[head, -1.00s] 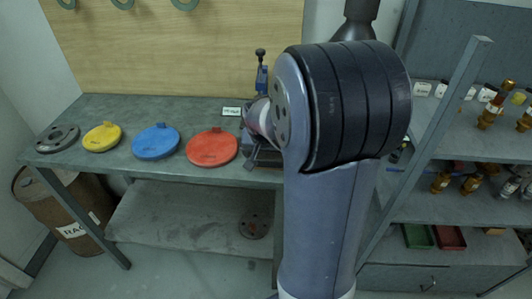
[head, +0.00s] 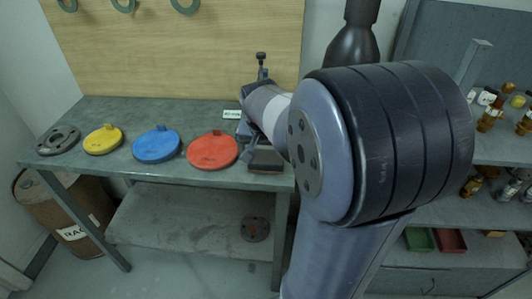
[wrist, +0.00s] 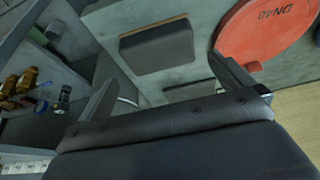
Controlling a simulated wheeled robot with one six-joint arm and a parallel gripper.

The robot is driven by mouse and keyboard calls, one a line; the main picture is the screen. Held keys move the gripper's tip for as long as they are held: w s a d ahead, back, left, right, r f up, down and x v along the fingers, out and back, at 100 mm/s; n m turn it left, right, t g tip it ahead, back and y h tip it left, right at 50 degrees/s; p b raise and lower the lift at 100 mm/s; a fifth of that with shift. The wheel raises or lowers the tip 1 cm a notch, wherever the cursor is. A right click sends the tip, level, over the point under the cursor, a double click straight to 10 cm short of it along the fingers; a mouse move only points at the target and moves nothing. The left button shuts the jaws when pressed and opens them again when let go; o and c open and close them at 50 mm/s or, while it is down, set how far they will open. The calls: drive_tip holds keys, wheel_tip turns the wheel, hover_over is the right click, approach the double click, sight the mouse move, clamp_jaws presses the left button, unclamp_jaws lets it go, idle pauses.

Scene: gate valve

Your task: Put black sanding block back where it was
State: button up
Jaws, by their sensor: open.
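The black sanding block (wrist: 157,48) lies on the grey workbench to the left of the red DN40 disc in the wrist view. It has a dark face and a brownish edge. In the head view the dark block (head: 266,160) sits near the bench's front edge, right of the red disc (head: 213,151). My gripper (wrist: 163,72) is open, with its fingers apart on either side of the block's lower end in the picture. It holds nothing. Whether the fingers touch the block cannot be told. My arm hides much of the gripper in the head view.
A blue disc (head: 156,142), a yellow disc (head: 103,139) and a grey flange (head: 58,140) lie along the workbench (head: 200,112). Shelves with brass fittings (head: 488,120) are at right.

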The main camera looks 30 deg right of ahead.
drive_tip(key=v, duration=0.5)
drive_tip(key=shift+s+r, duration=0.1)
drive_tip(key=shift+r, duration=0.25)
